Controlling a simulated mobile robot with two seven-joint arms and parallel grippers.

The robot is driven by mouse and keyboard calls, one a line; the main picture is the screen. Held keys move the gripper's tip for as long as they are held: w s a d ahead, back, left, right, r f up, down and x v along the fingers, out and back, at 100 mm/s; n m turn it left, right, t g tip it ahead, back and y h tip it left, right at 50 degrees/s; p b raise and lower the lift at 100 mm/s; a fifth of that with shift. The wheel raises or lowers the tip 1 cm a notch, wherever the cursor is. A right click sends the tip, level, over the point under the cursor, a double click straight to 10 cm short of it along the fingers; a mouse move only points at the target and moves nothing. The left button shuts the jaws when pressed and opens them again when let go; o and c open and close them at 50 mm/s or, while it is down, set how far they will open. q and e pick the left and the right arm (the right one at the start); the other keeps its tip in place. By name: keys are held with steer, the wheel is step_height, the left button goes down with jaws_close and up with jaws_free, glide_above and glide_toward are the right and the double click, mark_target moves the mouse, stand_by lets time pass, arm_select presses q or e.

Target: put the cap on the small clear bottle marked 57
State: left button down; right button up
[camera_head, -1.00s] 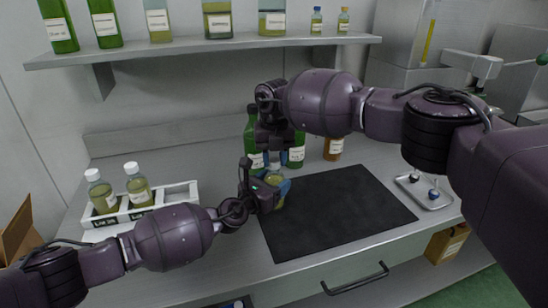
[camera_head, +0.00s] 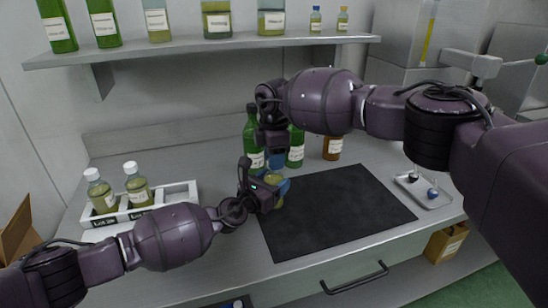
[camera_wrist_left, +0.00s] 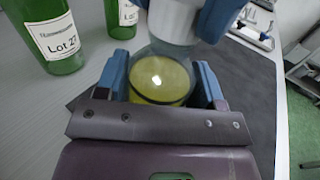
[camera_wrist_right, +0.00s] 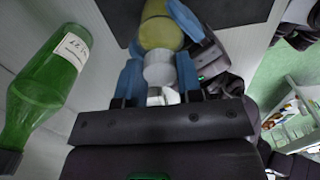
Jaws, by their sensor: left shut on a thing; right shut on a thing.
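A small clear bottle (camera_wrist_left: 160,78) with yellow-green liquid is held by my left gripper (camera_head: 276,183), one blue finger on each side, above the near left part of the black mat. Its marking is not readable here. My right gripper (camera_head: 275,160) comes from above, its fingers shut around a white cap (camera_wrist_right: 158,72). The cap is in line with the bottle's top; it also shows at the top of the left wrist view (camera_wrist_left: 178,22). The fingers hide part of the cap and neck, so I cannot tell whether the cap is seated.
Green bottles (camera_head: 254,145) and an amber bottle (camera_head: 332,147) stand behind. A white rack (camera_head: 178,194) with two capped bottles is at left. A metal tray (camera_head: 437,200) with small items is at right. The black mat (camera_head: 335,210) is otherwise clear. A shelf (camera_head: 200,48) runs above.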

steer(key=m, duration=0.9)
steer(key=o, duration=0.9)
steer(key=shift+r, duration=0.1)
steer(key=shift+r, duration=2.15)
steer(key=shift+s, duration=0.1)
steer(key=shift+c, duration=0.3)
